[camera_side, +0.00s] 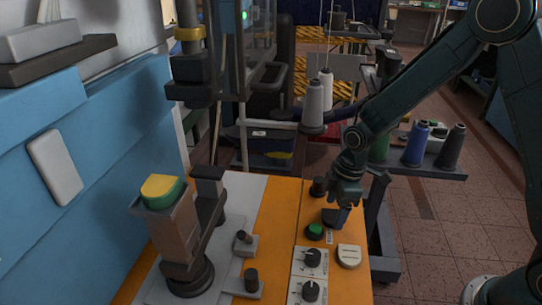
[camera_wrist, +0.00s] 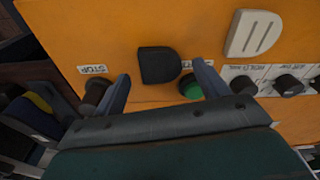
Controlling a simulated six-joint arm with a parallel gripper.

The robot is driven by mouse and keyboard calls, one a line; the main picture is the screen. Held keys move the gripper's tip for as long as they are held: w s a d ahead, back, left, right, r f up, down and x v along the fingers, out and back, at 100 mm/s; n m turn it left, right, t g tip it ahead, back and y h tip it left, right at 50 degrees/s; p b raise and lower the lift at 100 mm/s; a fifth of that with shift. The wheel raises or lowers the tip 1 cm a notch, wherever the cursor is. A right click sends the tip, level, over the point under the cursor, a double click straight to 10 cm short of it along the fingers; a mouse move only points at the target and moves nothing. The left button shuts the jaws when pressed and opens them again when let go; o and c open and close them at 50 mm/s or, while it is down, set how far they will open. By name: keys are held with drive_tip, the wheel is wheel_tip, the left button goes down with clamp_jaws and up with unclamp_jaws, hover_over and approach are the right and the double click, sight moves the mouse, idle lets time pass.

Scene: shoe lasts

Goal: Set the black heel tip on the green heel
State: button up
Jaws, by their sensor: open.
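The black heel tip (camera_wrist: 158,64) lies flat on the orange table top, rounded on one side. In the wrist view it shows between and just beyond my gripper's fingertips (camera_wrist: 161,72). In the side view the heel tip (camera_side: 330,216) is dark and partly hidden by my gripper (camera_side: 345,213), which is low over it. My gripper is open, with nothing held. The green heel (camera_side: 164,198) shows a green side under a yellow top face. It sits high on a brown upright at the left, well away from my gripper.
A beige ribbed piece (camera_side: 349,256) lies near the front. A green button (camera_side: 315,231), a black knob (camera_side: 318,187) and dials (camera_side: 312,258) stand close to the heel tip. A dark stand arm (camera_side: 208,210) rises beside the heel. Thread cones (camera_side: 452,147) are behind.

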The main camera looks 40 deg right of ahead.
wheel_tip(320, 180, up, 11)
drive_tip(key=d, duration=0.1)
drive_tip(key=shift+s+f, duration=0.15)
drive_tip(key=shift+s, duration=0.2)
idle(0.6)
drive_tip(key=s+d+r+m+t, duration=0.1)
drive_tip(key=s+r+m, duration=0.4)
drive_tip(key=s, duration=0.5)
drive_tip(key=s+d+r+m+t+h, duration=0.1)
drive_tip(key=s+d+r+m+t, duration=0.1)
drive_tip(key=s+r+m, duration=0.4)
drive_tip(key=s+r+t, duration=0.1)
drive_tip(key=s+r, duration=0.1)
drive_tip(key=s, duration=0.3)
drive_tip(key=shift+r+t, duration=0.4)
drive_tip(key=shift+o, duration=0.6)
drive_tip(key=shift+s, duration=0.1)
